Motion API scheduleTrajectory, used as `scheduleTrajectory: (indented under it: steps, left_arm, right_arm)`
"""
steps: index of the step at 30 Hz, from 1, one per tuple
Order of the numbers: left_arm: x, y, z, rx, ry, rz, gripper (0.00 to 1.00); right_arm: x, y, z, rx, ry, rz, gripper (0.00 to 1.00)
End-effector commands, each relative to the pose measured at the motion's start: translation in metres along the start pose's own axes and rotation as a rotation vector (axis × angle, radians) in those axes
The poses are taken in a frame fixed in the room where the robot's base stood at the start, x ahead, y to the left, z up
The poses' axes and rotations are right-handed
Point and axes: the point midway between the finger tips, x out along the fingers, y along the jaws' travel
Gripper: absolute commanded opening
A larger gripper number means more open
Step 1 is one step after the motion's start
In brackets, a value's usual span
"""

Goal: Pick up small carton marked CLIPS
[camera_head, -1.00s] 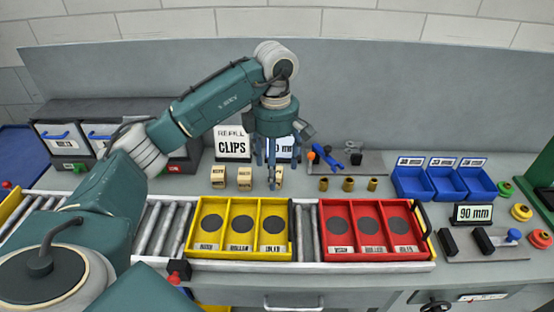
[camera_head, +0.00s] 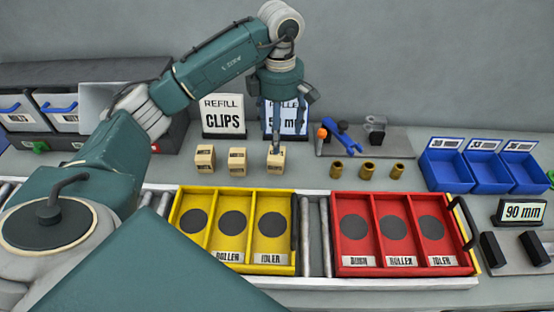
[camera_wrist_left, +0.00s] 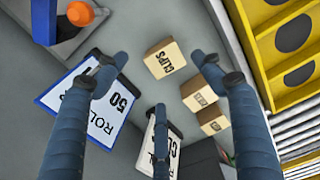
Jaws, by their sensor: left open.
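The small carton marked CLIPS (camera_wrist_left: 163,58) is a tan box on the grey bench, label readable in the left wrist view. It appears to be the rightmost of three small tan cartons in the head view (camera_head: 275,162), where its label is too small to read. My left gripper (camera_head: 287,125) points down above and around that carton, its fingers partly overlapping it. In the left wrist view the open fingers (camera_wrist_left: 163,75) are spread on both sides of the carton, with nothing held. My right gripper is not in view.
Two similar cartons (camera_head: 204,159) (camera_head: 237,161) stand close to the left. Behind stand a REFILL CLIPS sign (camera_head: 223,117) and a ROLLER 50 mm sign (camera_head: 270,106). Brass pieces (camera_head: 368,171) stand to the right. Yellow (camera_head: 236,268) and red (camera_head: 405,271) trays lie in front.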

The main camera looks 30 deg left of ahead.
Motion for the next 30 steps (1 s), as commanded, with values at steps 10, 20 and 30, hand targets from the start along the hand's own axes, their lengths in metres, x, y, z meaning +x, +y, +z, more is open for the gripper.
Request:
scheduleTrajectory:
  steps: [10,20,30]
  left_arm:
    - [0.046,-0.001,-0.001,0.000,0.002,-0.003,0.69]
    - [0.085,-0.007,-0.007,0.000,0.002,-0.006,0.69]
    - [0.101,-0.006,-0.006,0.000,0.001,-0.001,0.69]
  right_arm:
    - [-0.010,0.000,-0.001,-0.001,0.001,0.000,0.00]
    - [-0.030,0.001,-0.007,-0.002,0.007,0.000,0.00]
    - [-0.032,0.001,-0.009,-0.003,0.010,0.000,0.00]
